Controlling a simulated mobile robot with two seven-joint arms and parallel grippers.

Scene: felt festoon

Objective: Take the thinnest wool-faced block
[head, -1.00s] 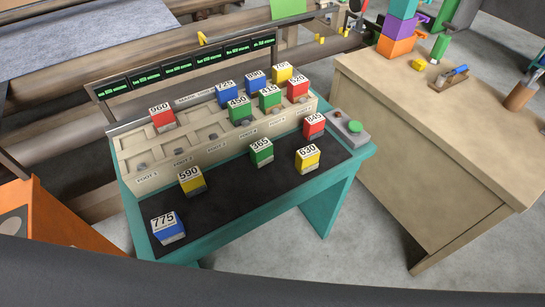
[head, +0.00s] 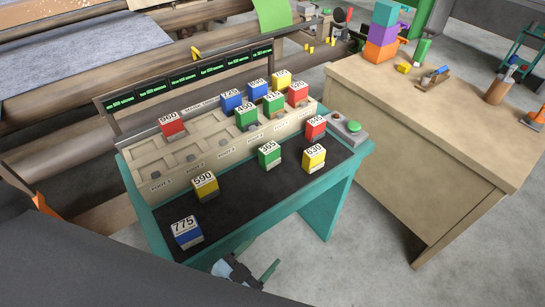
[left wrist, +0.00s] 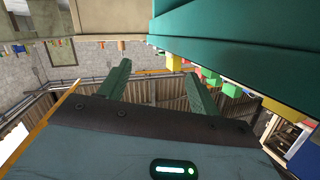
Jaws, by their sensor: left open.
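Several numbered cube blocks with grey undersides stand at the teal bench. On its dark mat (head: 235,205) are blue 775 (head: 187,232), yellow 590 (head: 205,186), a green block (head: 269,155), yellow 630 (head: 314,158) and a red block (head: 315,128). In the tilted rack (head: 160,168) are red 960 (head: 172,125) and several blue, green, yellow and red blocks toward its right end. I cannot tell which face is wool or which block is thinnest. My left gripper (head: 264,253) is open and empty, low before the bench's front edge; its spread fingers show in the left wrist view (left wrist: 157,69).
A sign bar with green text (head: 185,78) stands behind the rack. A grey box with a green button (head: 349,130) sits at the bench's right end. A wooden desk (head: 430,120) with stacked coloured blocks and tools stands at right. The mat has bare room between blocks.

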